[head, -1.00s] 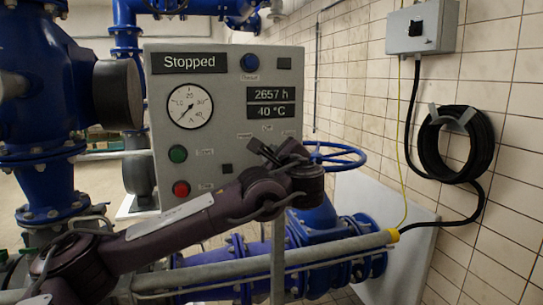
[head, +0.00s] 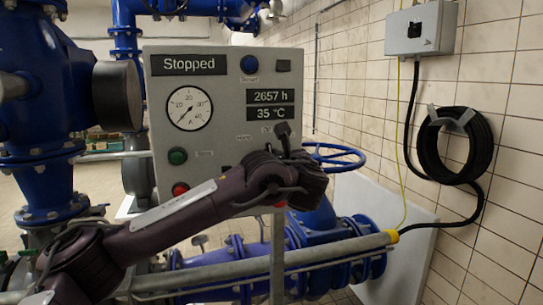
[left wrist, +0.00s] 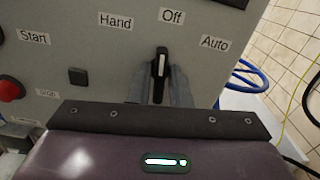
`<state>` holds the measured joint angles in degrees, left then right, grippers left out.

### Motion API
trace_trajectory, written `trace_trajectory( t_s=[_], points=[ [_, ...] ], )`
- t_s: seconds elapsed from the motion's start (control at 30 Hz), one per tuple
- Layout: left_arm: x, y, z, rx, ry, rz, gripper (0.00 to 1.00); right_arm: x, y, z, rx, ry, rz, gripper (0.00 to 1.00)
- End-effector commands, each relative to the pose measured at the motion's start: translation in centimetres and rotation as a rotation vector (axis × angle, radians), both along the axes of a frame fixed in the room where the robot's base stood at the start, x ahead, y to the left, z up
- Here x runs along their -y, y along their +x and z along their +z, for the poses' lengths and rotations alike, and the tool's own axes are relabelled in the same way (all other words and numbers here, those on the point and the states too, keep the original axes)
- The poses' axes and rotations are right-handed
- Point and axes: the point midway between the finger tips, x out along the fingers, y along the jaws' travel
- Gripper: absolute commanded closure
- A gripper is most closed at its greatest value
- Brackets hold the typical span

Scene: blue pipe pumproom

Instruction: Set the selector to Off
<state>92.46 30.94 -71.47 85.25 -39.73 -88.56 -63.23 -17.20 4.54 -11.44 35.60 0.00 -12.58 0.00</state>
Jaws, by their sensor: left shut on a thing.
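The selector (left wrist: 160,66) is a black knob with a white line on the grey control panel (left wrist: 60,45). In the left wrist view its line points nearly straight up, towards the Off label (left wrist: 171,16). The Hand label (left wrist: 115,20) is left of it and the Auto label (left wrist: 214,42) right of it. In the head view my left gripper (head: 281,148) is at the panel's lower right. My right gripper is not in view.
The panel display (head: 189,64) reads Stopped; a smaller one (head: 270,113) reads 35 °C. A green button (head: 177,156) and a red button (head: 180,189) are near my left arm. A blue handwheel (head: 335,156) stands right of the panel, with blue pipes below.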

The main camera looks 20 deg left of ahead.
Motion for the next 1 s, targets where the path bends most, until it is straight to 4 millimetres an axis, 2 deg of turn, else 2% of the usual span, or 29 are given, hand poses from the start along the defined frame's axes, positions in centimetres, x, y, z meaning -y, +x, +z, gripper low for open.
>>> trace_trajectory(
  t_s=[0.3,0.77,0.8,0.9,1.0],
  points=[
    [0.07,0.04,-0.08,-0.062,0.09,-0.001,1.0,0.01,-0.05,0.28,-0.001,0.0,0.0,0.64],
    [0.1,0.04,-0.13,-0.07,0.102,-0.001,1.0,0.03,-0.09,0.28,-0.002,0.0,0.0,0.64],
    [0.1,0.04,-0.13,-0.07,0.102,-0.001,0.82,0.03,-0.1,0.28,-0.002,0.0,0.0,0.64],
    [0.1,0.04,-0.11,-0.07,0.101,-0.001,0.69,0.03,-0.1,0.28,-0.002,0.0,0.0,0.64],
    [0.09,0.04,-0.08,-0.069,0.101,-0.001,0.67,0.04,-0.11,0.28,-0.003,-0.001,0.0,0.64]
  ],
)
